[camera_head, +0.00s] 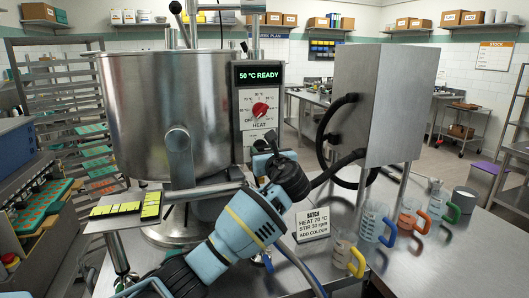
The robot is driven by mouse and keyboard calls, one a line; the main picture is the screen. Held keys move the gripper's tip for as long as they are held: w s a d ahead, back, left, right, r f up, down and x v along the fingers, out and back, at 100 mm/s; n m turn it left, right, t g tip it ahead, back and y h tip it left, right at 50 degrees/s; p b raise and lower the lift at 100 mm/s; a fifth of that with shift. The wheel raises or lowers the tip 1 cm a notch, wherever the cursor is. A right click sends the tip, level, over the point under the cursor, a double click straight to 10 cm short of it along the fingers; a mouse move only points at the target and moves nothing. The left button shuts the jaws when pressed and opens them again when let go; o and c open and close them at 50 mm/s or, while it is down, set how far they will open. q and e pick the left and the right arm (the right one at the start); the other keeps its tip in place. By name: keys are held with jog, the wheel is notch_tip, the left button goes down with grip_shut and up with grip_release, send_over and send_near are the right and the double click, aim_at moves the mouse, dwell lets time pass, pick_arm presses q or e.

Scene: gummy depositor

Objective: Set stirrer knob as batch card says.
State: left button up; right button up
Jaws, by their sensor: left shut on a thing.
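The steel cooker's control panel (246,100) stands at the right side of the kettle (165,115). Its display (259,74) reads 50 °C READY. A red HEAT knob (260,109) sits below the display. The batch card (313,223) reads HEAT 70 °C, STIR 30 rpm, ADD COLOUR. My left gripper (268,147) is at the panel just below the HEAT label, shut on what seems to be the stirrer knob. The wrist and fingers hide that knob and its scale, so its setting cannot be read. My right gripper is not in view.
Several jugs with coloured handles (376,222) stand on the steel table to the right of the card. A steel box (377,100) with black hoses stands behind them. A small tray with yellow pieces (122,210) is at left, near my left arm.

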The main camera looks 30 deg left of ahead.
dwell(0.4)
pick_arm(q)
jog(key=o, duration=1)
jog(key=shift+d, duration=0.1)
jog(key=v, duration=0.7)
jog(key=shift+s+d, duration=0.2)
jog(key=shift+s, duration=0.1)
jog(key=shift+f, duration=0.1)
